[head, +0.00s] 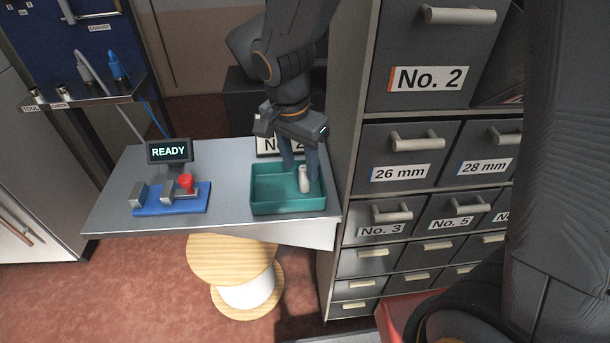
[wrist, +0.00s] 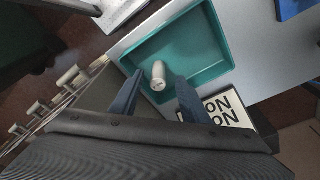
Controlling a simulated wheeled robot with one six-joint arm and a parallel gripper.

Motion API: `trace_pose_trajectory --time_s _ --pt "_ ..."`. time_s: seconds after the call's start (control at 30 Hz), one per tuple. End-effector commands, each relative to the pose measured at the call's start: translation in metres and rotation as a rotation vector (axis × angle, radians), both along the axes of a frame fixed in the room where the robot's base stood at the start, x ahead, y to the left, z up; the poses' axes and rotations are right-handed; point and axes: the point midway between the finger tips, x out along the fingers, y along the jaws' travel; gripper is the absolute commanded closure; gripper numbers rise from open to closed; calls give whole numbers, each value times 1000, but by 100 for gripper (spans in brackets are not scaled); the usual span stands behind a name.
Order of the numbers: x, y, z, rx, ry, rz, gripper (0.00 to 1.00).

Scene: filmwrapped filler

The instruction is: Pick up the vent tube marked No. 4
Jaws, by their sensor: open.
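A small pale cylindrical tube (head: 304,180) is in the teal tray (head: 262,211) on the grey table. I cannot read a number on it. In the wrist view the tube (wrist: 158,77) shows between my finger ends, nearer the right finger, with a dark mark on its near end. My gripper (head: 301,181) points down over the right part of the tray, open, with one blue-grey finger on each side of the tube. In the wrist view my gripper (wrist: 154,82) shows a gap on the tube's left side. I cannot tell whether the right finger touches it.
A label plate (head: 268,147) behind the tray is partly hidden by my gripper. A drawer cabinet (head: 345,150) with protruding handles stands close at the tray's right. Left on the table are a READY display (head: 170,152) and a blue fixture (head: 170,209) with a red part.

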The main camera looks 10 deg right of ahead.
Motion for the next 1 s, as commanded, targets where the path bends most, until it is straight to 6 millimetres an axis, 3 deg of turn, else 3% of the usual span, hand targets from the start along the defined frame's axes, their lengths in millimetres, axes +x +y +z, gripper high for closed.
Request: trace_pose_trajectory --time_s 0.5,0.8,1.0 --pt "7 -11 -48 0 0 -2 58" --pt "8 -12 -51 1 -1 -3 58" --pt "8 -12 -51 1 -1 -3 90"
